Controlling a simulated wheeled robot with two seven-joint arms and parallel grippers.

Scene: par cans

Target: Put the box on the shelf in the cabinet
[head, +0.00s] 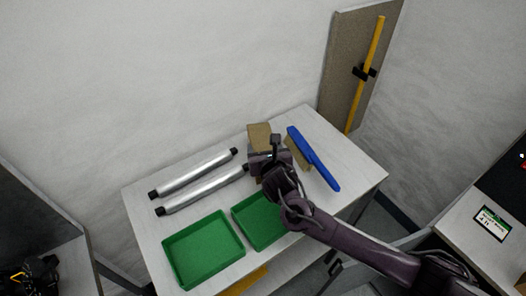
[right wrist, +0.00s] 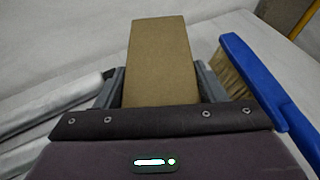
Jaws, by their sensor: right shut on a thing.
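A brown box (head: 259,134) is at the back middle of the white table (head: 150,228) in the head view. In the right wrist view the box (right wrist: 158,60) stands between the two grey fingers. My right gripper (head: 262,158) is shut on the box; its fingers (right wrist: 160,88) show on both sides of it in the right wrist view. The gripper and arm hide the lower part of the box, so I cannot tell whether it touches the table. No cabinet shelf can be made out for certain. My left gripper is not in view.
A blue brush (head: 314,160) lies just right of the box. Two silver tubes (head: 200,190) lie to the left. Two green trays (head: 204,250) sit at the front, one partly under my right arm. A board with a yellow bar (head: 367,70) stands behind right.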

